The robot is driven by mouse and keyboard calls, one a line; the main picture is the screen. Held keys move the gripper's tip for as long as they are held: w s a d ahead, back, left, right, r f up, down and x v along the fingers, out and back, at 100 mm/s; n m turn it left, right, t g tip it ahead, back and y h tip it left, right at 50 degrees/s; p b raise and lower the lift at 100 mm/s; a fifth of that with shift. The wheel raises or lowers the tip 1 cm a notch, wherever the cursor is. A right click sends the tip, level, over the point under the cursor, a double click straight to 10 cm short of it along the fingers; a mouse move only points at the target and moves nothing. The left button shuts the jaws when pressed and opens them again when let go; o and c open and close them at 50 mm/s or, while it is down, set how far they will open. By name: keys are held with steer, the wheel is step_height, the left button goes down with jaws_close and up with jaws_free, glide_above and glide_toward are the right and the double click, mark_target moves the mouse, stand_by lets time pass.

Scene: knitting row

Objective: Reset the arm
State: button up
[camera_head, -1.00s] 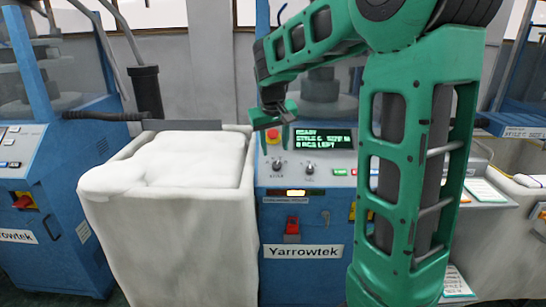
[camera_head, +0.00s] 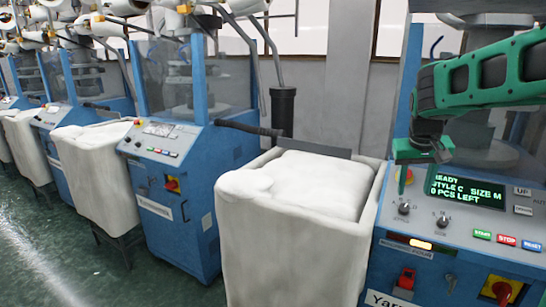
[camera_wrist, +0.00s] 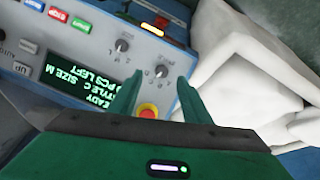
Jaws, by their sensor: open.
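My gripper (camera_head: 416,158) is at the right of the head view, in front of the blue machine's control panel (camera_head: 470,232), just left of its green-lit display (camera_head: 466,190). In the wrist view the two green fingers (camera_wrist: 159,90) are apart, with nothing between them but the panel behind. A red emergency button (camera_wrist: 148,111) with a yellow ring shows between the fingers. The display reads READY, with a style C, size M line and a pieces-left line. The wrist view shows it upside down.
A white bin (camera_head: 295,240) heaped with white fabric stands left of the machine, and its fabric also shows in the wrist view (camera_wrist: 265,75). More blue machines (camera_head: 180,165) and bins (camera_head: 98,180) line up leftward. Green floor (camera_head: 50,250) is open at the lower left.

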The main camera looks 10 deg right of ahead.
steer(key=s+a+f+m+g+y, duration=0.1)
steer(key=s+f, duration=0.2)
steer(key=s, duration=0.7)
steer(key=s+a+f+m+g+y, duration=0.1)
steer(key=s+f, duration=0.2)
steer(key=s, duration=0.8)
steer(key=s+a+f+m+g+y, duration=0.1)
steer(key=s+f, duration=0.3)
steer(key=s, duration=0.7)
steer(key=shift+a, duration=0.25)
steer(key=shift+f, duration=0.1)
steer(key=shift+w+f, duration=0.25)
steer(key=shift+w, duration=0.4)
